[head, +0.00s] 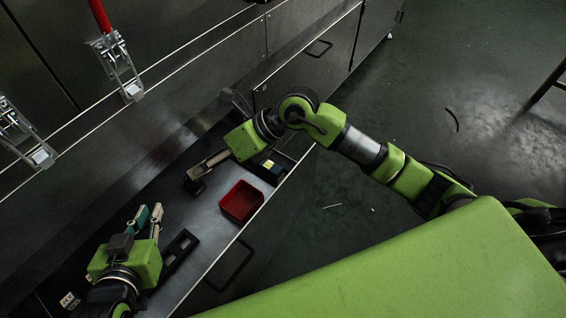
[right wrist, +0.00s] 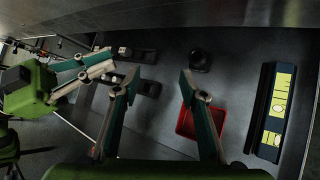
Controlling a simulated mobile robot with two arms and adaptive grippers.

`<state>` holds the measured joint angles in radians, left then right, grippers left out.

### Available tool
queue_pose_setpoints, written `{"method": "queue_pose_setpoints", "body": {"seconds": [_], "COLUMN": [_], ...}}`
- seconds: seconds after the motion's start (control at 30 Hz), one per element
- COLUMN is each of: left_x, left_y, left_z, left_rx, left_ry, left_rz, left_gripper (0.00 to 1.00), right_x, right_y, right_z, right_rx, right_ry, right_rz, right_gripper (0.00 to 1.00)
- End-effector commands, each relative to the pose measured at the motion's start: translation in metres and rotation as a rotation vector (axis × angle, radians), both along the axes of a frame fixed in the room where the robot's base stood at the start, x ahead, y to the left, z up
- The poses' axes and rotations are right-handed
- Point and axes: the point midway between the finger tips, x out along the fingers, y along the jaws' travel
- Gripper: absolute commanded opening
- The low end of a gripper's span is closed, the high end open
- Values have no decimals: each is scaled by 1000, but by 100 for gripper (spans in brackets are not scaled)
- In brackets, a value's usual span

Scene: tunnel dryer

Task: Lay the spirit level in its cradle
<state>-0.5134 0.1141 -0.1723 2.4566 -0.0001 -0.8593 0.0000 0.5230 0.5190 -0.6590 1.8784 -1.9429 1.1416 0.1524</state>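A long dark bar with yellow panels (right wrist: 280,110) lies on the worktop at the right of the right wrist view; it looks like the spirit level. In the head view its yellow part (head: 268,164) shows beside my right arm. A black slotted holder (head: 180,252), possibly the cradle, lies right of my left gripper (head: 150,217). In the right wrist view, dark slotted pieces (right wrist: 148,88) lie beyond my left gripper. My right gripper (right wrist: 160,80) is open and empty above the worktop, its fingers wide apart. My left gripper is open, its fingers slightly apart, with nothing visible between them.
A red bin (head: 241,202) stands near the worktop's front edge, close to the yellow-panelled bar. A small round black object (right wrist: 199,60) stands past my right fingers. A small labelled block (head: 69,300) sits at the lower left. Metal dryer panels with latches (head: 130,88) rise behind.

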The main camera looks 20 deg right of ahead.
Motion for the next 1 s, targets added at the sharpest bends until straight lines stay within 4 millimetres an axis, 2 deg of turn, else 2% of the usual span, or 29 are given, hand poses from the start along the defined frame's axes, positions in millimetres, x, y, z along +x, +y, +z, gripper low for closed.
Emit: {"method": "queue_pose_setpoints", "body": {"seconds": [0.03, 0.1, 0.2, 0.27, 0.33, 0.4, 0.47, 0.57, 0.6, 0.67, 0.73, 0.8, 0.9, 1.0], "left_x": [0, 0, 0, 0, 0, 0, 0, 0, 0, 0, 0, 0, 0, 0], "left_y": [0, 0, 0, 0, 0, 0, -1, 0, 0, -1, -1, -1, -1, 0], "left_z": [0, 0, 0, 0, 0, 0, 0, 0, 0, 0, 0, 0, 0, 0], "left_rx": [0, 0, 0, 0, 0, 0, -1, -1, -1, -1, -1, -2, -2, -2], "left_ry": [0, 0, 0, 0, 0, 0, -1, -1, -1, -1, -1, -1, -1, -1], "left_rz": [0, 0, 0, 0, -1, -1, -1, -1, -1, -1, -1, 0, 0, 0], "left_gripper": [13, 13, 13, 13, 13, 13, 13, 13, 13, 13, 13, 13, 13, 13], "right_x": [-19, -36, -46, -44, -34, -21, -8, 10, 15, 17, 12, -1, -27, -50], "right_y": [30, 57, 68, 59, 38, 8, -22, -75, -95, -122, -146, -161, -168, -167], "right_z": [24, 69, 134, 169, 200, 219, 223, 206, 192, 163, 123, 82, 33, 3], "right_rx": [176, 425, 763, 956, 1168, 1362, 1513, 1722, 1789, 1871, 1934, 1958, 1940, 1898], "right_ry": [33, 81, 168, 231, 315, 407, 495, 663, 736, 854, 1000, 1149, 1338, 1473], "right_rz": [5, -17, -94, -166, -274, -404, -531, -777, -882, -1051, -1252, -1445, -1670, -1819], "right_gripper": [39, 39, 39, 39, 39, 39, 39, 39, 39, 39, 39, 39, 39, 39]}}
